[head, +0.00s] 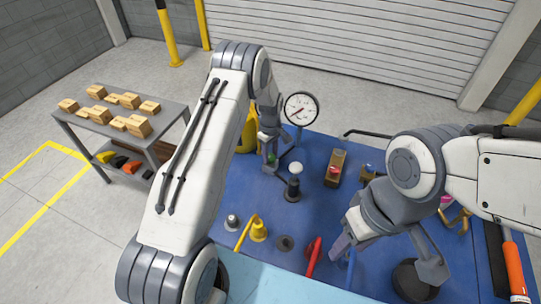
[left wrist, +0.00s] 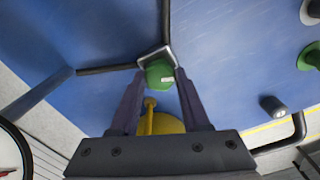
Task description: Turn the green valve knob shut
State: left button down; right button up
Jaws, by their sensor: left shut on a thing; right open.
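The green valve knob (left wrist: 160,74) sits between the fingertips of my left gripper (left wrist: 159,85) in the left wrist view. In the head view the knob (head: 271,159) is a small green spot, mostly covered by my left gripper (head: 269,153). The left gripper is shut on the knob. My right gripper (head: 388,262) is open and empty over the near right part of the blue panel (head: 325,151).
A round white gauge (head: 301,108) stands close behind the left gripper. A dark post (head: 293,187) is just right of it. A yellow lever (head: 258,230) and a red lever (head: 314,255) lie nearer.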

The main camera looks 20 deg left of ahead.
pick_arm(q)
jog(key=shift+f+m+b, duration=0.15)
jog(key=shift+m+b, duration=0.9)
jog(key=shift+m, duration=0.15)
jog(key=m+b, duration=0.2)
jog(key=m, duration=0.1)
jog(key=shift+m, duration=0.3)
jog(key=m+b, duration=0.2)
jog(key=m, duration=0.1)
jog(key=shift+m, duration=0.3)
jog(key=shift+r+m+b, duration=0.2)
jog(key=shift+m+b, duration=0.4)
jog(key=shift+m, duration=1.3)
jog(key=shift+c, duration=1.9)
grip_release()
